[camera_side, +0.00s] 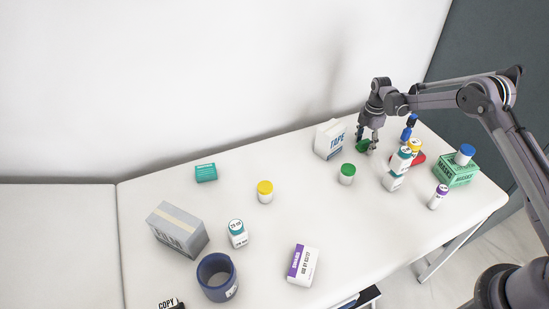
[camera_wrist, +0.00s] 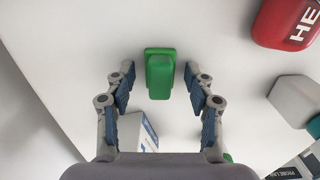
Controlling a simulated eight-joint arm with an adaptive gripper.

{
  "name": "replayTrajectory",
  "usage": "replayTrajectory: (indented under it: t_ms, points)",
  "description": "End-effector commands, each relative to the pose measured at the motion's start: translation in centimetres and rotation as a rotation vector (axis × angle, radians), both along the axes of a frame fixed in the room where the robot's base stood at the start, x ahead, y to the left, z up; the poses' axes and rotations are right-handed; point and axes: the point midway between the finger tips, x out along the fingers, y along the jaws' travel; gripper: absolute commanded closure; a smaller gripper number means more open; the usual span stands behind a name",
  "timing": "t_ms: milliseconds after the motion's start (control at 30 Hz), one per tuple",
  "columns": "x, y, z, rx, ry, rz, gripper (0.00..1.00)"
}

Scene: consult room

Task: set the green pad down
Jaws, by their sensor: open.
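The green pad (camera_side: 362,146) appears to rest on the white table by my gripper's fingertips, just right of the TAPE box. In the wrist view the green pad (camera_wrist: 160,76) shows as a narrow raised block on a wider base. My gripper (camera_side: 368,143) points down at the pad, partly covering it in the side view. In the wrist view my gripper (camera_wrist: 158,84) is open, one finger on each side of the pad, with a visible gap on both sides.
The TAPE box (camera_side: 331,139) stands close on the left, and a green-lidded jar (camera_side: 347,174) in front.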

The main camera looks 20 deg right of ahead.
Motion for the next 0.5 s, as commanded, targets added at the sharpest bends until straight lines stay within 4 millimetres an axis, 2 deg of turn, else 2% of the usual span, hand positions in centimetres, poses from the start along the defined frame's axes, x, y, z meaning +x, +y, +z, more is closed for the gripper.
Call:
replayTrajectory:
  t_ms: [167, 267, 500]
  points:
    - [0.0, 0.0, 0.5, 0.0, 0.0, 0.0, 0.46]
    - [0.0, 0.0, 1.7, 0.0, 0.0, 0.0, 0.46]
    - [0.0, 0.0, 6.3, 0.0, 0.0, 0.0, 0.46]
